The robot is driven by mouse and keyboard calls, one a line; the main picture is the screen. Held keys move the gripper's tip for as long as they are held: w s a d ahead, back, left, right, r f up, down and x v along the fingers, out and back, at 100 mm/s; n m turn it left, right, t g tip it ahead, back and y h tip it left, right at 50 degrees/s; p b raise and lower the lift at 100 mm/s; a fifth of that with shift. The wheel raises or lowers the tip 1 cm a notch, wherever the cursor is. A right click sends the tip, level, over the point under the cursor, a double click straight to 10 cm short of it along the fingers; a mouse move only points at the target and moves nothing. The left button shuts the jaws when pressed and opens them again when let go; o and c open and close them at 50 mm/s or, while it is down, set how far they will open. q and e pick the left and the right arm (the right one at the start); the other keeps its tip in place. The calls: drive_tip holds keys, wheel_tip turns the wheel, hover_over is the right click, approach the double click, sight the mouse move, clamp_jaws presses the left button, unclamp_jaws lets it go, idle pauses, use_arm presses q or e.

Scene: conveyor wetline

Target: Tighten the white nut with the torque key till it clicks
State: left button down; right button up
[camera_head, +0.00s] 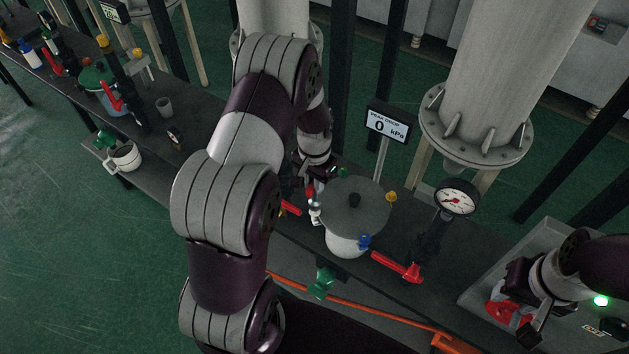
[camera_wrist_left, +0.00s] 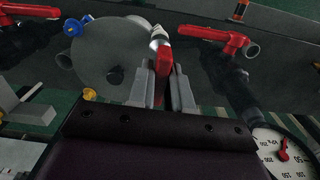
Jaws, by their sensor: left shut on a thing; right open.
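My left gripper (camera_wrist_left: 163,88) is shut on a red piece (camera_wrist_left: 165,60), which looks like the torque key. The red piece points at a white nut (camera_wrist_left: 157,32) at the edge of the round grey lid and seems to meet it; I cannot tell how well it is seated. In the head view, the white nut (camera_head: 315,213) shows at the left of the lid (camera_head: 350,212), and my left gripper (camera_head: 316,186) is partly hidden by my arm. My right gripper (camera_head: 522,322) is open at the lower right, near a red part (camera_head: 499,313).
A PEAK DROP display (camera_head: 388,125) reads 0 kPa. The lid carries a blue knob (camera_head: 363,242) and a yellow knob (camera_head: 391,196). A red-handled valve (camera_head: 402,266) and a gauge (camera_head: 456,197) stand to the right.

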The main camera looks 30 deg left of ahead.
use_arm(q)
wheel_tip(320, 180, up, 5)
drive_tip(key=p, duration=0.4)
drive_tip(key=shift+r, duration=0.1)
drive_tip(key=shift+s, duration=0.1)
idle(1.9)
